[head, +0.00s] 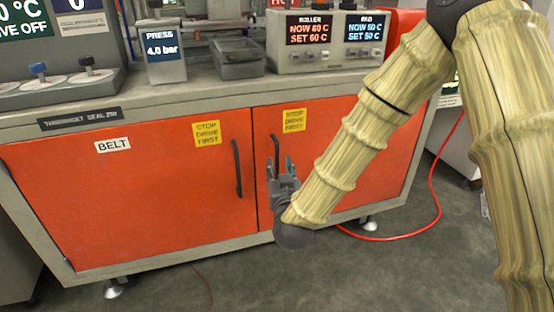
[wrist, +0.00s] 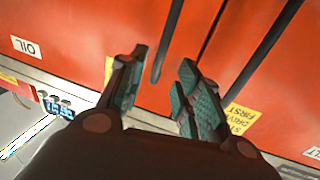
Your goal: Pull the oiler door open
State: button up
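The oiler door (head: 345,135) is the right one of two orange cabinet doors and looks shut. The wrist view shows an OIL label (wrist: 25,46) on this door (wrist: 70,25). Its dark upright bar handle (head: 275,148) is near the door's left edge; the lower part is hidden behind my gripper. My gripper (head: 280,166) is open in front of this handle, fingers pointing at the door. In the wrist view the handle (wrist: 168,40) lines up between the two fingertips (wrist: 162,65). I cannot tell how far it reaches between them, and no contact shows.
The left door (head: 120,205), labelled BELT, is shut, with its own dark handle (head: 237,168) close by. Yellow stop-drive-first signs (head: 207,132) mark both doors. The worktop (head: 190,98) holds displays and a metal tray (head: 238,62). A red hose (head: 432,190) lies on the floor at right.

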aim_at(277, 157)
jog(key=shift+w+a+b, duration=0.2)
jog(key=shift+w+b, duration=0.25)
jog(key=shift+w, duration=1.3)
jog(key=shift+w+a+b, duration=0.2)
jog(key=shift+w+b, duration=0.2)
jog(key=shift+w, duration=1.35)
grip_shut()
